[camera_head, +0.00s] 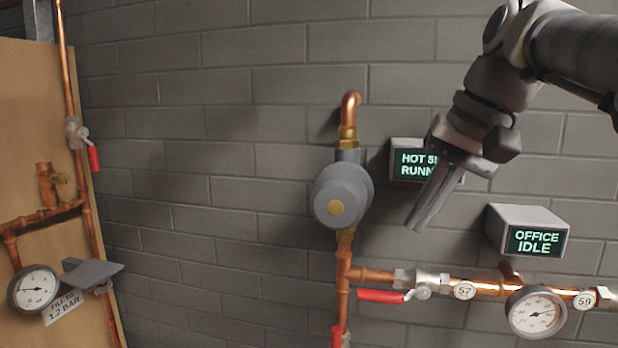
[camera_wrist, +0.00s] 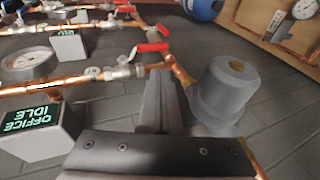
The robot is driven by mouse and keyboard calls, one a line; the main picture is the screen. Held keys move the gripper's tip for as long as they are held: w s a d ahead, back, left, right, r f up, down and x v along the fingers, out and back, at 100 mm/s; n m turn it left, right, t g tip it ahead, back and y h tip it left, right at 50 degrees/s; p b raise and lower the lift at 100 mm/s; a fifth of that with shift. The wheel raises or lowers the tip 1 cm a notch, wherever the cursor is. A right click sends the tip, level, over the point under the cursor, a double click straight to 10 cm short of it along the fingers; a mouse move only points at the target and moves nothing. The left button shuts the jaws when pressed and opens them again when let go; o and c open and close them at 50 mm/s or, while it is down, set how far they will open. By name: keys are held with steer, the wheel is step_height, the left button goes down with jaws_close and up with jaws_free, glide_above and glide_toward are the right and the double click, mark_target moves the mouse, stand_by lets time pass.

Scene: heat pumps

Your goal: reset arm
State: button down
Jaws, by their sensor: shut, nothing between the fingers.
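My gripper (camera_head: 418,222) hangs in front of the grey block wall, its fingers pointing down and to the left. The fingers are shut together with nothing between them. I cannot tell whether the fingers touch anything.
Below runs a copper pipe (camera_head: 372,275) with a red-handled valve (camera_head: 385,296) and a round gauge (camera_head: 536,312). The "OFFICE IDLE" box (camera_head: 530,232) juts out at right. A wooden panel (camera_head: 25,130) with pipes and a gauge (camera_head: 35,289) stands at left. The wall between is bare.

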steer(key=v, duration=0.4)
steer(key=s+a+f+n+h, duration=0.1)
steer(key=s+f, duration=0.2)
steer(key=f, duration=0.6)
steer(key=s+a+f+n+t+h+b, duration=0.1)
steer(key=s+f, duration=0.3)
steer(key=f, duration=0.5)
steer(key=s+a+f+n+t+h+b, duration=0.1)
steer(key=s+f, duration=0.3)
steer(key=f, duration=0.5)
steer(key=shift+a+n, duration=0.5)
steer(key=shift+a, duration=0.25)
steer(key=shift+d, duration=0.15)
steer(key=shift+d, duration=0.2)
